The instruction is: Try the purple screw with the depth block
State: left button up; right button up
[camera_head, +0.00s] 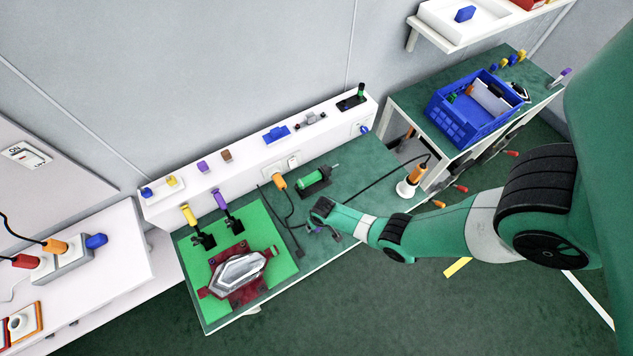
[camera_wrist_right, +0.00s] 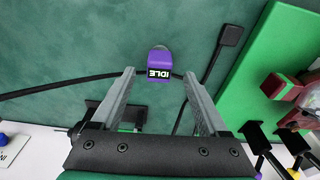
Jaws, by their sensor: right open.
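A small purple piece (camera_wrist_right: 159,62) with a grey rounded end and a display reading "IDLE" is on or over the green table, just ahead of my right fingertips in the wrist view. I cannot tell whether it is the screw or the depth block. My right gripper (camera_wrist_right: 159,78) is open, with its fingers either side of that piece's near end and no visible contact. In the head view the right gripper (camera_head: 325,231) is low over the table, right of the green mat. A purple block (camera_head: 203,166) sits on the white ledge. My left gripper is out of view.
A clear lamp (camera_head: 238,271) lies in a red fixture on the green mat (camera_head: 275,225), beside yellow and purple-handled clamps (camera_head: 222,198). A green driver (camera_head: 312,181) and black cables lie behind my gripper. A blue crate (camera_head: 452,124) stands on the right bench.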

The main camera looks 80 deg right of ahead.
jog(key=f+b, duration=0.2)
jog(key=f, duration=0.1)
jog(key=f+b, duration=0.1)
jog(key=shift+w+d+f, duration=0.15)
jog(key=shift+w+d, duration=0.05)
jog(key=shift+d, duration=0.1)
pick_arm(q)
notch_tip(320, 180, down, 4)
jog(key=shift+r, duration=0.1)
pick_arm(e)
grip_shut()
